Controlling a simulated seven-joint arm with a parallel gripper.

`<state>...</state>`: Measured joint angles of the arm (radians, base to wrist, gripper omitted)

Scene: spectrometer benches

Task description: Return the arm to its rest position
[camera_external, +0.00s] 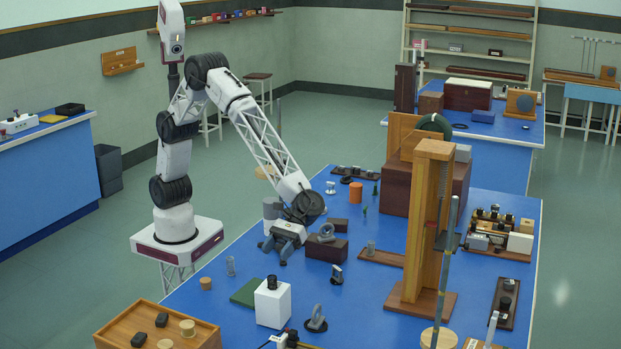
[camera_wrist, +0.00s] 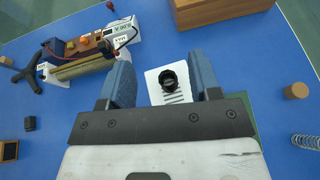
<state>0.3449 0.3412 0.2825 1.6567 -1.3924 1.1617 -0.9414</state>
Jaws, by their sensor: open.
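My arm reaches out from its base at the left over the blue bench. My gripper (camera_external: 277,251) hangs over the bench with its blue fingers apart and nothing held between them. In the wrist view my gripper (camera_wrist: 163,85) also shows open. A white block (camera_external: 272,308) with a black knob on top stands on the bench, in front of and below my gripper. In the wrist view the white block (camera_wrist: 154,88) shows between the fingers, farther away than they are, and I see no contact.
A dark red box (camera_external: 326,249) with a ring-shaped part stands just right of my gripper. A tall wooden frame (camera_external: 415,240) rises farther right. A wooden tray (camera_external: 110,328) is at the front left. A green mat (camera_external: 247,292) lies beside the white block.

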